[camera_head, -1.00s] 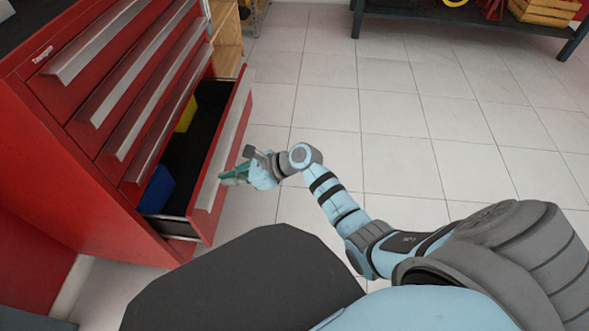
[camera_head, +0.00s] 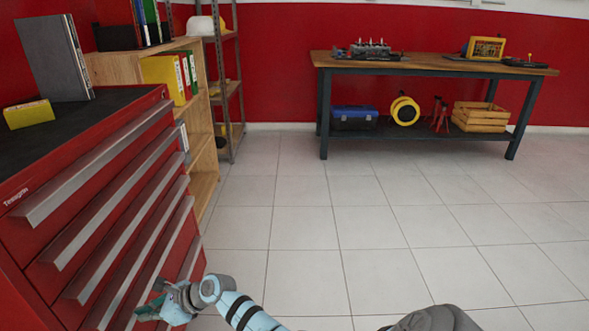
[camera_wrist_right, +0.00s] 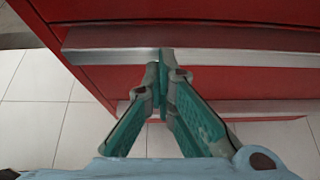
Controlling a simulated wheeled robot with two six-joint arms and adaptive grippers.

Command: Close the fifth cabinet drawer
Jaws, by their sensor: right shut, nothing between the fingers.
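The red tool cabinet (camera_head: 45,235) stands at the left in the head view, with long grey handles across its drawers. The fifth drawer (camera_head: 191,258) shows only as a narrow red strip low on the cabinet front. No open drawer interior is visible, but I cannot tell if the drawer is fully flush. My right gripper (camera_head: 148,310) is low in front of the cabinet, shut and empty. In the right wrist view its teal fingers (camera_wrist_right: 159,83) meet at a drawer handle (camera_wrist_right: 230,58), touching or very near it. My left gripper is not in view.
A wooden shelf (camera_head: 203,150) with binders stands beyond the cabinet. A workbench (camera_head: 425,62) stands against the red back wall, with a blue toolbox (camera_head: 353,118) and a wooden crate (camera_head: 480,117) below. The tiled floor (camera_head: 400,220) between is clear.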

